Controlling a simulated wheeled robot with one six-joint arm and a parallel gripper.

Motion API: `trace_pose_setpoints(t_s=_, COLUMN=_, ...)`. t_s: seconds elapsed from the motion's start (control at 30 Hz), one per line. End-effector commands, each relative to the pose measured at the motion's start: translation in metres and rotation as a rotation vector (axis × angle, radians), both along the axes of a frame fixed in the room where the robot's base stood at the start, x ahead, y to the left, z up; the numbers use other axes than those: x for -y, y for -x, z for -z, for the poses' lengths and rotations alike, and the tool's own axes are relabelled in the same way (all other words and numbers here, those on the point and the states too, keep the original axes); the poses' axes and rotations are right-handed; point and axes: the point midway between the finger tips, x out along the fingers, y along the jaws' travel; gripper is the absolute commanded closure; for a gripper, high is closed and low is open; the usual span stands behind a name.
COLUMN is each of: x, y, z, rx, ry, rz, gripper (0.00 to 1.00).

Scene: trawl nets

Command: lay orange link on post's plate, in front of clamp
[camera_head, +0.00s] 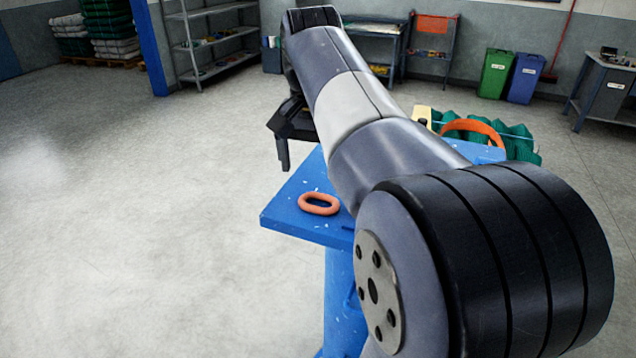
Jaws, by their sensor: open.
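The orange link (319,204), an oval ring, lies flat on the blue plate (285,217) of the post (342,300), near the plate's left front edge. My gripper (283,165) hangs above and beyond the plate's far left edge, apart from the link, with a finger pointing down. It is open, and I see nothing held in it. My arm crosses the middle of the view and hides much of the plate. I cannot make out the clamp; it may be behind the arm.
A green net (520,142) with an orange band (470,128) lies beyond my arm at the right. Shelves (215,45), a green bin (495,73), a blue bin (525,78) and a workbench (605,85) stand farther back. The floor at the left is clear.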

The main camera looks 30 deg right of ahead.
Motion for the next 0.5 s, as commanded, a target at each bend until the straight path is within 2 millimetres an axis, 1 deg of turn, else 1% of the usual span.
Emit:
trace_pose_setpoints(t_s=0.03, x=-0.001, y=0.0, z=-0.011, rx=0.003, ry=0.001, rz=0.0, gripper=0.08)
trace_pose_setpoints(t_s=0.1, x=-0.002, y=0.002, z=-0.023, rx=0.002, ry=0.001, rz=0.0, gripper=0.08)
trace_pose_setpoints(t_s=0.2, x=-0.003, y=0.002, z=-0.036, rx=0.001, ry=0.001, rz=-0.001, gripper=0.08)
trace_pose_setpoints(t_s=0.33, x=-0.004, y=0.004, z=-0.045, rx=0.0, ry=0.0, rz=-0.001, gripper=0.08)
trace_pose_setpoints(t_s=0.5, x=-0.004, y=0.004, z=-0.048, rx=0.0, ry=0.0, rz=0.0, gripper=0.08)
